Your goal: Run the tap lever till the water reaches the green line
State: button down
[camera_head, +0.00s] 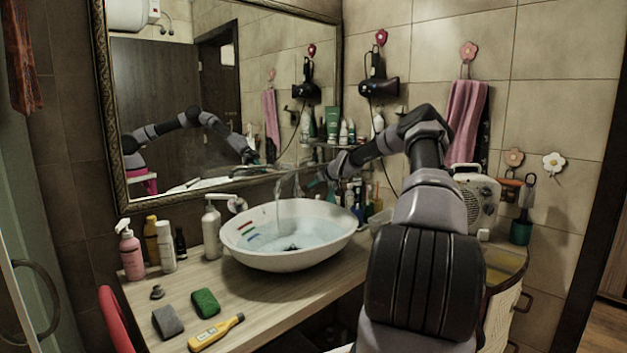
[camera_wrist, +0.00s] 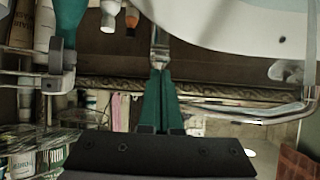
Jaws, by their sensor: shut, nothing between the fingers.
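The white basin (camera_head: 331,247) stands on the wooden counter with pale blue water (camera_head: 315,232) in it. Short red, green and blue lines mark its inner left wall; the green line (camera_head: 248,232) is the middle one and shows above the water. The water edge looks near the blue line. The curved tap spout (camera_head: 287,178) is over the basin, and a thin pale stream appears to fall from it. My gripper (camera_head: 319,180) is behind the basin's right side. In the wrist view, its teal fingers (camera_wrist: 159,75) are shut, their tips close to a metal tap part (camera_wrist: 160,42); contact is unclear.
Bottles, including a pink one (camera_head: 131,252), stand left of the basin. A green sponge (camera_head: 205,303), a grey block (camera_head: 167,321) and a yellow tool (camera_head: 215,332) lie in front. A framed mirror (camera_head: 215,95) is behind. Bottles crowd a glass shelf near my arm.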

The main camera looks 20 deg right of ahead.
jog(key=shift+f, duration=0.1)
jog(key=shift+s+d+f, duration=0.1)
jog(key=shift+s+f, duration=0.2)
jog(key=shift+f, duration=0.2)
jog(key=shift+s+d+f, duration=0.1)
jog(key=shift+s+f, duration=0.15)
jog(key=shift+f, duration=0.25)
